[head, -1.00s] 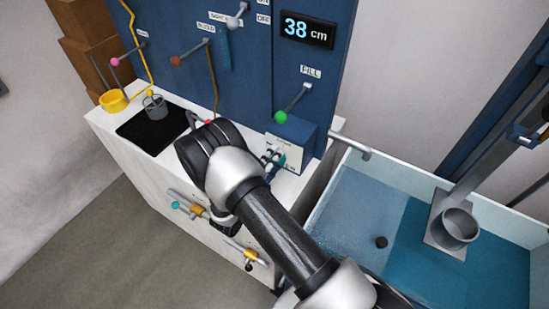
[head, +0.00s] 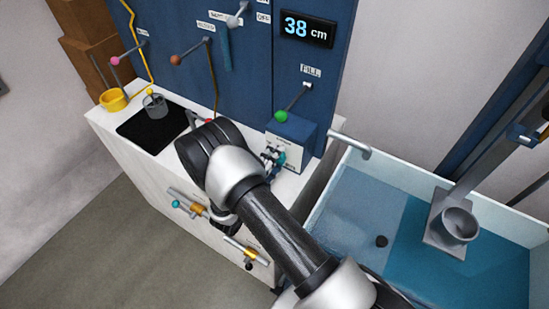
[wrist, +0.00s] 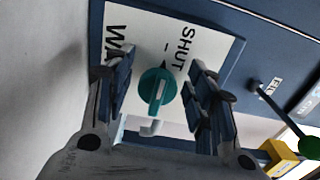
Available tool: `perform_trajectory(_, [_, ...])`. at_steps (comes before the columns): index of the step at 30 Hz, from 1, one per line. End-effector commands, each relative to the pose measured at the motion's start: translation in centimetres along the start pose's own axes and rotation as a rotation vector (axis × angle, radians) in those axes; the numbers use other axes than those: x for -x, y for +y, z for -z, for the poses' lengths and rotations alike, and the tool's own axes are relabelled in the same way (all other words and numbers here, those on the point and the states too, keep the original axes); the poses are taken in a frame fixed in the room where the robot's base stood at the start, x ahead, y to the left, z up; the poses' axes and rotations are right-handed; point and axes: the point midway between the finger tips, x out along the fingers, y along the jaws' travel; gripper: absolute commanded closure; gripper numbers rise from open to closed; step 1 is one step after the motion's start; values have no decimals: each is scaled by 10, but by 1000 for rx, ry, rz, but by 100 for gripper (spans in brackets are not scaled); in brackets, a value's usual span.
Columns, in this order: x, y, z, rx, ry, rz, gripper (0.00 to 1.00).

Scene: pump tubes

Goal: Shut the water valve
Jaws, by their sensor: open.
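The water valve is a teal round knob with a bar handle (wrist: 157,90), mounted on a white label plate (wrist: 160,30) reading "WA…" and "SHUT". In the wrist view its handle stands about upright in the picture, with the SHUT mark above and to its right. My gripper (wrist: 162,82) is open, with one finger on each side of the knob; gaps show, and contact cannot be told. In the head view the valve (head: 281,158) is on the front of a small blue box, partly covered by my fingertips. A pale curved spout (wrist: 150,128) shows below the knob.
A green-tipped FILL lever (head: 281,116) stands just above the box. A water tank (head: 400,178) lies to the right. A red-tipped lever, black plate (head: 150,130) and yellow cup (head: 113,100) are on the counter to the left. Pipe taps (head: 187,204) are on the cabinet front.

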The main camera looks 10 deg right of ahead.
Motion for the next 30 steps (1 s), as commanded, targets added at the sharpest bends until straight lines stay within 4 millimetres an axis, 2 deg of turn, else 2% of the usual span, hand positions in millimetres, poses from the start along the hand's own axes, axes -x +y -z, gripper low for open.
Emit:
perform_trajectory(8, [8, 0, -1, 0, -2, 0, 49])
perform_trajectory(11, [22, 0, -2, 2, -5, 0, 49])
perform_trajectory(21, [93, 0, -2, 0, -6, 0, 49])
perform_trajectory(25, [110, 0, -1, 0, -3, 0, 49])
perform_trajectory(30, [120, 0, 0, 0, 0, 0, 49])
